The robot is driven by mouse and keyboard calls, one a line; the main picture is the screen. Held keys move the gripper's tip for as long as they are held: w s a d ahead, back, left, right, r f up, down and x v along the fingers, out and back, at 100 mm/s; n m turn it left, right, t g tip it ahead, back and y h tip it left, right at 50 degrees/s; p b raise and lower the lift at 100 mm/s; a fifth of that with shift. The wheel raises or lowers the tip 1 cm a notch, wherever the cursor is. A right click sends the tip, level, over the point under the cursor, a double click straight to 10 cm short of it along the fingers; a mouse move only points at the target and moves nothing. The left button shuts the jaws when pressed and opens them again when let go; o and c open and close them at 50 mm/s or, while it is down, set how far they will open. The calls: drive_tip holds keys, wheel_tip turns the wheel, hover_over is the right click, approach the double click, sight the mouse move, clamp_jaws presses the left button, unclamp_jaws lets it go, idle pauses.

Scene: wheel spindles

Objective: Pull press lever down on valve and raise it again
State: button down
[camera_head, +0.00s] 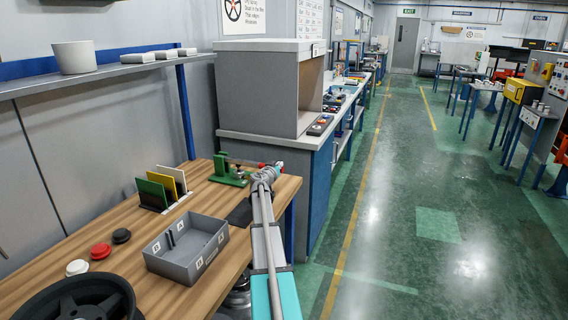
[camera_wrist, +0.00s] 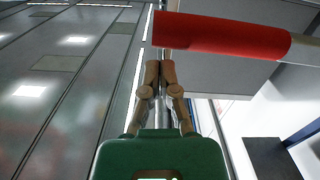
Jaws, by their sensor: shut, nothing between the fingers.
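The green press (camera_head: 229,173) stands at the far end of the wooden bench in the head view, with its lever (camera_head: 243,162) reaching right toward my wrist. In the wrist view the lever's red grip (camera_wrist: 215,34) crosses the top of the picture, with a pale rod at its right end. My gripper (camera_wrist: 159,66) is shut and empty, its tan fingertips just below the red grip in the picture. I cannot tell whether they touch it. My wrist hides part of the lever's end in the head view, and the valve cannot be made out clearly.
A grey divided bin (camera_head: 187,262), a card rack with green, yellow and white plates (camera_head: 165,187), round caps (camera_head: 101,251) and a black wheel (camera_head: 80,303) are on the wooden bench (camera_head: 60,245). A grey cabinet (camera_head: 266,88) stands behind the press. The floor to the right is clear.

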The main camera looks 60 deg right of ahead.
drive_tip(key=shift+r, duration=0.1)
drive_tip(key=s+a+r+p, duration=0.2)
drive_tip(key=a+r+p, duration=0.2)
drive_tip(key=a, duration=0.6)
drive_tip(key=shift+s+a, duration=0.25)
drive_tip(key=shift+s, duration=0.05)
drive_tip(key=shift+r, duration=0.1)
idle(0.8)
